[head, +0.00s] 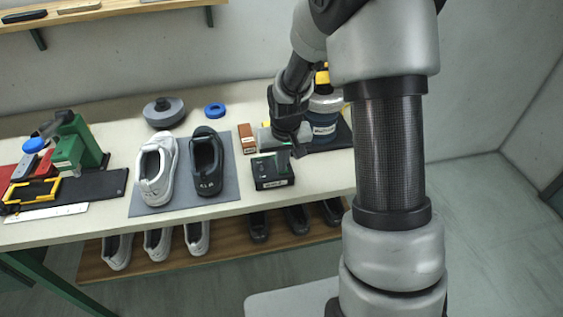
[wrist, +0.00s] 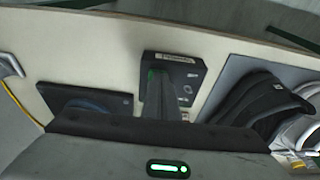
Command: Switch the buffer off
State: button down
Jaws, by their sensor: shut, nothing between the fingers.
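A small black box (head: 272,173) with a pale label stands near the table's front edge, right of the shoes; I take it for the buffer's switch box. It also shows in the wrist view (wrist: 188,72), with a green lit spot beside my fingers and small round marks on its face. My gripper (head: 286,158) is shut and empty, with its fingers pointing down at the box. In the wrist view the fingers (wrist: 157,82) overlap the box and hide part of it. I cannot tell whether they touch it, nor the switch's position.
A white shoe (head: 157,170) and a black shoe (head: 206,163) stand on a grey mat left of the box. A blue-labelled bottle (head: 324,118) stands right, partly hidden by my arm.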

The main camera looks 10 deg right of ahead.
jog(key=shift+w, duration=0.1)
jog(key=shift+w+r, duration=0.3)
jog(key=shift+w, duration=0.4)
jog(key=shift+r+p, duration=0.2)
jog(key=shift+p, duration=0.1)
jog(key=p+v, duration=0.2)
jog(key=v, duration=0.1)
jog(key=p+v, duration=0.1)
jog(key=shift+w+r, duration=0.25)
jog(key=shift+r, duration=0.1)
jog(key=s+r+b, duration=0.1)
jog(key=s+r, duration=0.4)
jog(key=r, duration=0.2)
jog(key=shift+s+r, duration=0.2)
jog(key=shift+r, duration=0.1)
